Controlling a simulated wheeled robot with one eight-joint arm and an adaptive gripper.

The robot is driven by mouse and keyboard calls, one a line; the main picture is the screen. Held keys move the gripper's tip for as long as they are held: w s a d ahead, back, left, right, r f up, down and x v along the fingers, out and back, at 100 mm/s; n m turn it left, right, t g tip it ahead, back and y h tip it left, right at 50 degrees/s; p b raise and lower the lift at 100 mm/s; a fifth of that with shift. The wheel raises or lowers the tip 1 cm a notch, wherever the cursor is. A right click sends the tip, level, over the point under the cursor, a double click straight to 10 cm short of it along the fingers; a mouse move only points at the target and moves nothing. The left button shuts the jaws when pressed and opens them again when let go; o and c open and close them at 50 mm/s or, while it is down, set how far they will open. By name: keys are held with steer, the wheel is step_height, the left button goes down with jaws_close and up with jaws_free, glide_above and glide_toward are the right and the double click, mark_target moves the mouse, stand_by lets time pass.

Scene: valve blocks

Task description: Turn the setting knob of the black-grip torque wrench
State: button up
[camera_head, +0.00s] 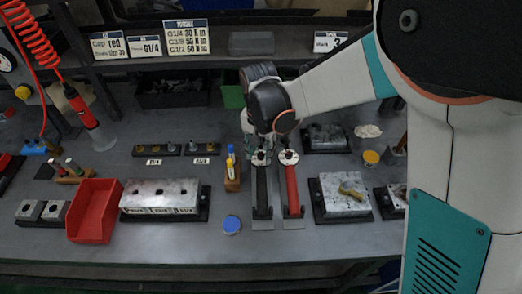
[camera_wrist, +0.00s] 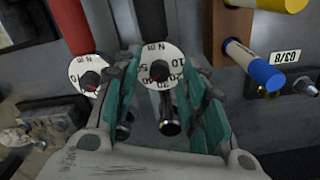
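The black-grip torque wrench (camera_head: 262,190) lies beside the red-grip wrench (camera_head: 292,188) on the bench. In the wrist view, the black grip (camera_wrist: 151,20) ends in a white numbered dial (camera_wrist: 150,77) with a dark knob (camera_wrist: 158,72) at its middle. My gripper (camera_wrist: 160,62) is open, with one teal finger on each side of this dial. I cannot tell whether either finger touches the dial or knob. In the head view my gripper (camera_head: 262,142) is over the dial end of the wrenches, its fingertips partly hidden by the wrist.
The red-grip wrench's dial (camera_wrist: 88,75) is close beside my left finger. A wooden holder with yellow and blue markers (camera_head: 232,175) stands left of the wrenches. A metal valve block (camera_head: 342,195) lies to the right.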

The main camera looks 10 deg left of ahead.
jaws_close()
steer(key=shift+n, duration=0.3)
steer(key=n, duration=0.4)
steer(key=shift+p, duration=0.35)
steer(key=shift+n, duration=2.5)
jaws_free()
